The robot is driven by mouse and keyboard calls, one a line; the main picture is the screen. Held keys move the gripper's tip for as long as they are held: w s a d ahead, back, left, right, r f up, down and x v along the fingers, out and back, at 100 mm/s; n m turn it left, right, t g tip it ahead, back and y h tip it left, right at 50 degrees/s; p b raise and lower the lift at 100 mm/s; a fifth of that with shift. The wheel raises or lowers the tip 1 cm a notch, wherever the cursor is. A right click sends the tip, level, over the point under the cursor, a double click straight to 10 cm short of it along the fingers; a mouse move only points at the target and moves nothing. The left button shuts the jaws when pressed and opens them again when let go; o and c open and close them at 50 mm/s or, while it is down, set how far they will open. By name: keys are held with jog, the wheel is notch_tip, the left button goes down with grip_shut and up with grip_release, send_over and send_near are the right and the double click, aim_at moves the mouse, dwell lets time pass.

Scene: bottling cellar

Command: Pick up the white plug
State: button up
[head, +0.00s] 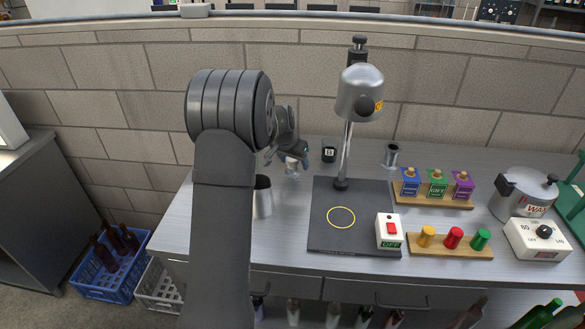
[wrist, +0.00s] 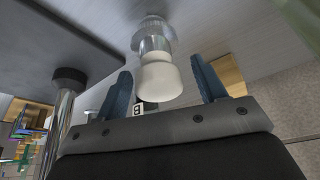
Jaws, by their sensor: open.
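The white plug (wrist: 160,82) sits at the end of a short, shiny, clear or metallic stem (wrist: 154,38) that stands on the grey bench top. My gripper (wrist: 163,66) is open, with one dark blue finger on each side of the plug in the wrist view. Gaps show between the plug and both fingers. In the head view my gripper (head: 288,157) is low over the bench, behind my arm. The small white plug (head: 291,160) shows just under it, partly covered by the fingers.
A metal cup (head: 263,197) stands beside my arm, and a black cup marked B (head: 329,155) is right of my gripper. A dark plate (head: 325,240) carries a lever stand (head: 346,155) and a switch box (head: 389,230). Racks of coloured stoppers (head: 451,252) stand right.

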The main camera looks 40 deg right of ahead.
jog(key=c, duration=1.1)
jog(key=shift+r, duration=0.15)
notch_tip(320, 180, up, 10)
jog(key=shift+f, duration=0.1)
